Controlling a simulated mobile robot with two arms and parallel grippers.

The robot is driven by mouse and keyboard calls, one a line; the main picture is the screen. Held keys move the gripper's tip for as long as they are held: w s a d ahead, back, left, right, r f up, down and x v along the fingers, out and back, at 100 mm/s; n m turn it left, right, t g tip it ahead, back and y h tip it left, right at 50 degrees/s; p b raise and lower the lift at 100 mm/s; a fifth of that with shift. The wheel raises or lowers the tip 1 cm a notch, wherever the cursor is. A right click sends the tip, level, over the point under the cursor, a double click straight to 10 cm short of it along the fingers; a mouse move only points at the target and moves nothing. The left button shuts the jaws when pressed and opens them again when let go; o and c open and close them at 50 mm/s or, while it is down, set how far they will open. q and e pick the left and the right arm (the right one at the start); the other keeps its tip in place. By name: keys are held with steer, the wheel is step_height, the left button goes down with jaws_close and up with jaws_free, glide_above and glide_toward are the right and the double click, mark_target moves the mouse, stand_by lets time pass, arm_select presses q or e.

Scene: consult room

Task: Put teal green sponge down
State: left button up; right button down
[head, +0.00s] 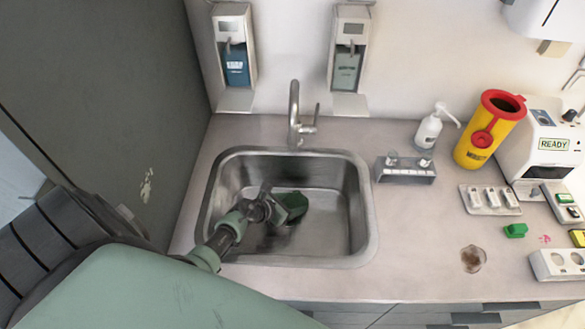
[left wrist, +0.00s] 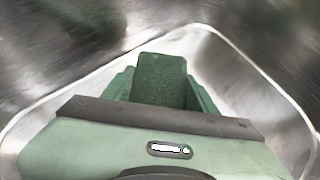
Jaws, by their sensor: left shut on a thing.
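My left gripper (head: 294,208) is inside the steel sink (head: 335,217) in the head view, low over the basin. It is shut on the teal green sponge (left wrist: 162,80). In the left wrist view the sponge is a dark green block between the two green fingers, with the sink's walls around it. In the head view I cannot tell the sponge apart from the green hand. Whether the sponge touches the basin floor is unclear. My right gripper is not in view.
A faucet (head: 295,115) stands behind the sink. A dark cabinet wall (head: 130,90) rises at the left.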

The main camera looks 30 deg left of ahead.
arm_select(q)
steer(key=shift+f, duration=0.3)
steer(key=o, duration=1.4)
steer(key=shift+r, duration=0.1)
steer(key=shift+o, duration=0.2)
steer(key=shift+r, duration=0.1)
steer(key=shift+r, duration=0.25)
steer(key=p+v, duration=0.1)
steer(key=v, duration=0.9)
steer(key=shift+s+a+r, duration=0.1)
steer(key=shift+s+r, duration=0.05)
steer(key=shift+s, duration=0.25)
steer(key=shift+s+a+r, duration=0.1)
steer(key=shift+s+r, duration=0.25)
